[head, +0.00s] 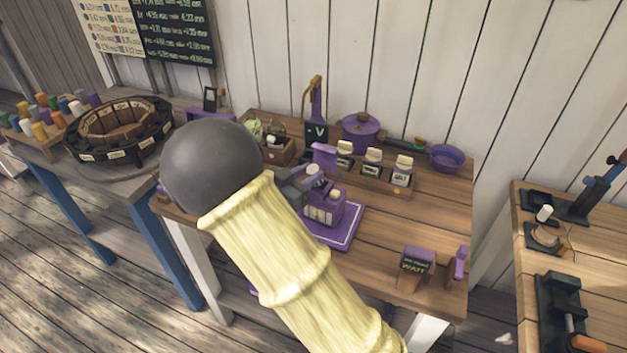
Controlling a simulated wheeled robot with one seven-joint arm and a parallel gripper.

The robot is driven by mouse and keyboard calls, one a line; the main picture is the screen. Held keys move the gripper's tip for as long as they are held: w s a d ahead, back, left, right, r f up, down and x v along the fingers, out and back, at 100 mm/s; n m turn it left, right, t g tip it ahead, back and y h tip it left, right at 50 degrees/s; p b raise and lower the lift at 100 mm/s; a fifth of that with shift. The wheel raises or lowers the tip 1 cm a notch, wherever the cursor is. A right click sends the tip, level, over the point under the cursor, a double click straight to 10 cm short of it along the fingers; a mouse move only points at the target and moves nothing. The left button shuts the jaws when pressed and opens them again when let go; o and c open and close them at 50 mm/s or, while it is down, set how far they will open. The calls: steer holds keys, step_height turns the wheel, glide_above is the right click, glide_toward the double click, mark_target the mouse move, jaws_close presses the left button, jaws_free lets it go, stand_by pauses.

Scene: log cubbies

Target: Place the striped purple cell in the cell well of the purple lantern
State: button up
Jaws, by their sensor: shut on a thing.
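The purple lantern (323,209) stands on a purple mat (343,230) on the wooden table, with a purple lid-like part (324,155) raised behind it. My gripper (308,181), partly hidden behind my own arm, is just above the lantern's upper left. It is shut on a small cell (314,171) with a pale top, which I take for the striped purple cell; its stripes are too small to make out. The cell is above the lantern body. The cell well is hidden, and I cannot tell whether the cell touches its opening.
Several labelled white-topped jars (372,160), a purple pot (360,132) and a purple bowl (445,158) stand behind. A "WAIT" sign (416,264) is at front right. A round dark carousel (118,130) stands left. The table right of the mat is mostly clear.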

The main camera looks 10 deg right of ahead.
steer(key=shift+w+d+f, duration=0.1)
steer(key=shift+d+f, duration=0.1)
steer(key=shift+f, duration=0.3)
steer(key=shift+w+d+r+g+y+p, duration=0.15)
steer(key=shift+r+g+y+p, duration=0.15)
steer(key=shift+p, duration=0.2)
steer(key=shift+w+d+r+g+y+p, duration=0.1)
steer(key=shift+w+d+g+y+p, duration=0.2)
steer(key=shift+y+p, duration=0.25)
steer(key=shift+w+d+g+y+p, duration=0.1)
steer(key=shift+d+g+y+p, duration=0.1)
steer(key=shift+g+y+p, duration=0.3)
step_height(320, 180, down, 3)
steer(key=shift+s+r, duration=0.1)
steer(key=shift+r, duration=0.1)
steer(key=shift+f, duration=0.4)
steer(key=shift+r, duration=0.1)
steer(key=shift+b, duration=0.3)
